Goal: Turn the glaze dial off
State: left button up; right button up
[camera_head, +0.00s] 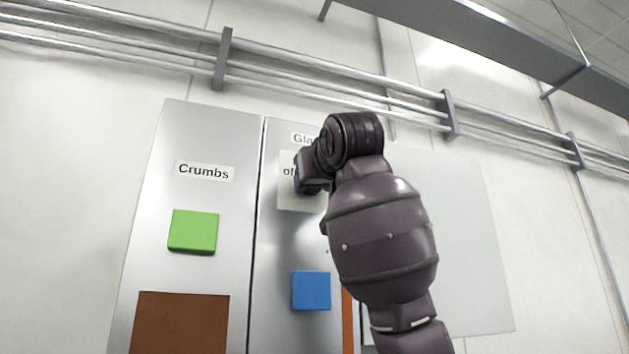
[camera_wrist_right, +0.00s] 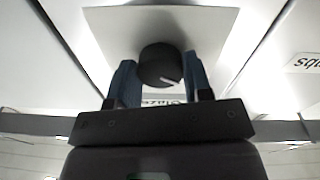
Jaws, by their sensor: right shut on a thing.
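The glaze dial (camera_wrist_right: 160,64) is a round black knob with a short white pointer mark, on a pale square plate (camera_wrist_right: 105,25). In the right wrist view the mark points to the lower right. My right gripper (camera_wrist_right: 160,78) is shut on the dial, with one blue finger on each side of it. In the head view my right gripper (camera_head: 312,184) is at the plate (camera_head: 290,197) under the "Gla..." label (camera_head: 302,139), and the hand and arm hide the dial. Part of an "of..." marking shows left of the hand. My left gripper is not in view.
Left of it is a panel labelled "Crumbs" (camera_head: 204,170) with a green square (camera_head: 193,231) and a brown block (camera_head: 180,322). A blue square (camera_head: 311,290) sits below the dial plate. Pipes (camera_head: 290,78) run along the wall above the panels.

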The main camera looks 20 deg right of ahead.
jog(key=o, duration=0.9)
jog(key=shift+s+f+b, duration=0.15)
jog(key=shift+s+b, duration=0.55)
jog(key=shift+s, duration=2.05)
jog(key=shift+s+f+b, duration=0.15)
jog(key=shift+s+b, duration=0.5)
jog(key=shift+s, duration=2.05)
